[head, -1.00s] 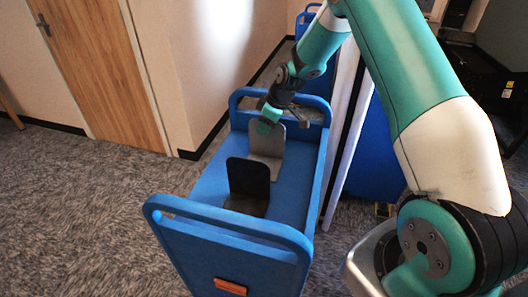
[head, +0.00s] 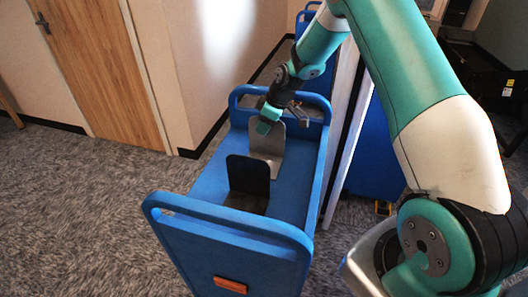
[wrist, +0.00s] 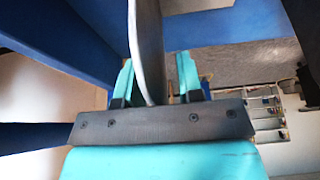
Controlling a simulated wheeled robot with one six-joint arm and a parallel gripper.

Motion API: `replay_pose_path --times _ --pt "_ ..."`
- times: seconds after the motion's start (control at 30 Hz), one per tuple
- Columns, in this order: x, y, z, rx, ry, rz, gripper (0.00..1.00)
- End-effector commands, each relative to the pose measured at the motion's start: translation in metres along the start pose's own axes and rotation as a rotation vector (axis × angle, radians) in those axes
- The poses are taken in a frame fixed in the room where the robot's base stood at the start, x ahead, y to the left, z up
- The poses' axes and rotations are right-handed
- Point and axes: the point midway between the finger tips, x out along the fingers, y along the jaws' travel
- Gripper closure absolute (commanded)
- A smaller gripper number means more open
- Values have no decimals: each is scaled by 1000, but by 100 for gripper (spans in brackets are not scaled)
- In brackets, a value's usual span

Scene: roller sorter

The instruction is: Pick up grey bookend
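The grey bookend (head: 267,142) stands upright on the blue cart's top, behind a black bookend (head: 248,176). My gripper (head: 267,118) is at the top edge of the grey bookend's upright plate. In the wrist view, the thin grey plate (wrist: 147,45) runs between the two teal fingers of my gripper (wrist: 155,75). The fingers are spread, with a visible gap between the plate and the right finger. The left finger is close to the plate; I cannot tell if it touches.
The blue cart (head: 205,190) has raised rails at both ends, and my gripper is close to the far rail (head: 300,97). The black bookend stands in front of the grey one. A wall and a wooden door (head: 95,70) are on the left.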

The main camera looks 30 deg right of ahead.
Motion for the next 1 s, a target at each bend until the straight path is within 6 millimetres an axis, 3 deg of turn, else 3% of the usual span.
replay_pose_path --times 0.03,0.17,0.2,1.0 --pt "0 0 0 0 0 0 68" --pt "0 0 0 0 0 0 98" --pt "0 0 0 0 0 0 100" --pt "0 0 0 0 0 0 100"
